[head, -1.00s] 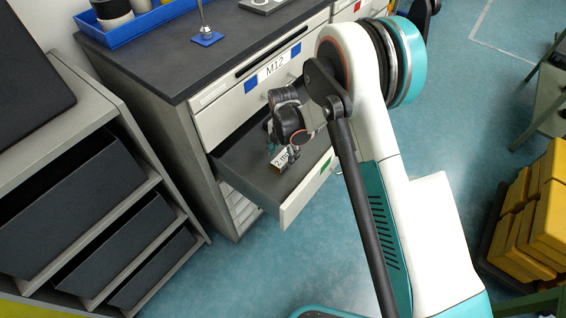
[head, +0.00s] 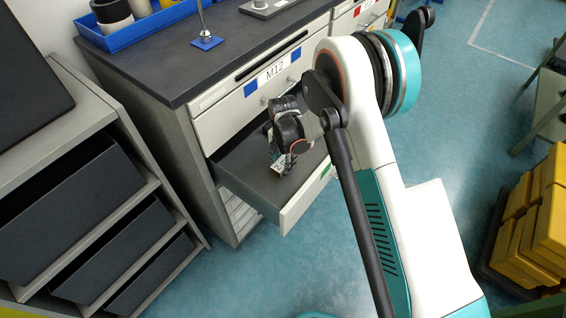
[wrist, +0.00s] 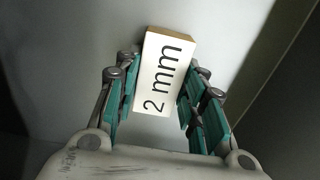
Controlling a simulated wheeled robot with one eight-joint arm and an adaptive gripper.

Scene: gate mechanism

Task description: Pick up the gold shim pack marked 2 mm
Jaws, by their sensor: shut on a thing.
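The shim pack (wrist: 162,75) is a small block with a white face reading "2 mm" and a gold-brown edge. In the wrist view it sits between the teal finger pads of my gripper (wrist: 157,100), which is shut on it. In the head view the pack (head: 281,164) shows as a small pale label below my gripper (head: 287,158), inside the open drawer (head: 248,179). My wrist partly hides it there. I cannot tell whether the pack touches the drawer floor.
The open drawer's front panel (head: 304,201) stands to the right of my gripper. A closed drawer marked M12 (head: 230,114) is above it. The dark worktop (head: 160,62) carries a blue tray (head: 139,33) and a blue-based stand (head: 207,42). Shelves with dark bins (head: 60,215) stand at left.

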